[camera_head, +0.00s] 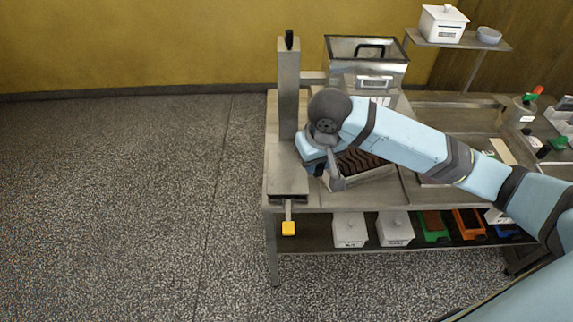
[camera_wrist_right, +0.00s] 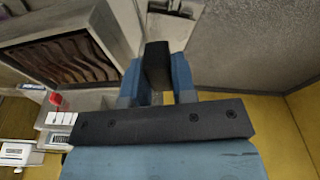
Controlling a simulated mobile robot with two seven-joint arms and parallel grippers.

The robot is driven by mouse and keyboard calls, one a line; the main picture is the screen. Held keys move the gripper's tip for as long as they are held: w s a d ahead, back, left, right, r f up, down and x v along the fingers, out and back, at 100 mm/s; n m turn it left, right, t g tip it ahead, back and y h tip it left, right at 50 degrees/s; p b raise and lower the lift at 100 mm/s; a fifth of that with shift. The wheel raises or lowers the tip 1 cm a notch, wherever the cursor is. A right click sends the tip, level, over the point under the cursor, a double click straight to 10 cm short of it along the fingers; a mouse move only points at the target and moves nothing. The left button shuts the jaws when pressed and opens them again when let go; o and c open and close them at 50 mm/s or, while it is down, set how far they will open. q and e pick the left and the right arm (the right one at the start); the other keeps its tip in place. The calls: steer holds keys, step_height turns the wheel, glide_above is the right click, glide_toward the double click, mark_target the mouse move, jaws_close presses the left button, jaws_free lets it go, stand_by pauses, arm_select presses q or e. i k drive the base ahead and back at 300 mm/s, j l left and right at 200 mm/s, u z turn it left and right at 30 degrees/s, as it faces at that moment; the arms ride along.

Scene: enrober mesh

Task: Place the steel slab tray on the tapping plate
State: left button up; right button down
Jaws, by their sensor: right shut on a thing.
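A pale, steel-like tray (camera_head: 366,180) with a dark brown wavy surface inside sits on the bench beside my right gripper (camera_head: 320,168). It also shows in the right wrist view (camera_wrist_right: 99,43), at upper left. In that view my right gripper (camera_wrist_right: 157,85) is shut on a black block-shaped grip (camera_wrist_right: 157,62). I cannot tell whether this grip belongs to the tray. A flat grey plate (camera_head: 287,182), perhaps the tapping plate, lies at the left end of the bench, left of my gripper. My wrist hides the tray's left end. My left gripper is not in view.
A steel post (camera_head: 289,90) with a black top rises behind the plate, and a yellow-ended lever (camera_head: 288,228) sticks out in front. A steel box machine (camera_head: 366,62) stands behind. Lidded white boxes (camera_head: 350,230) and coloured bins sit on the lower shelf. The floor at left is clear.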

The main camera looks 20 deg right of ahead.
mark_target(288, 170)
steer(key=i+j+z, duration=0.25)
steer(key=j, duration=0.25)
steer(key=j+z, duration=0.25)
steer(key=j, duration=0.2)
steer(key=j+z, duration=0.3)
steer(key=j, duration=0.25)
steer(key=i+j+z, duration=0.1)
steer(key=j+z, duration=0.25)
steer(key=j, duration=0.3)
steer(key=j+z, duration=0.3)
steer(key=j, duration=0.35)
steer(key=i, duration=0.05)
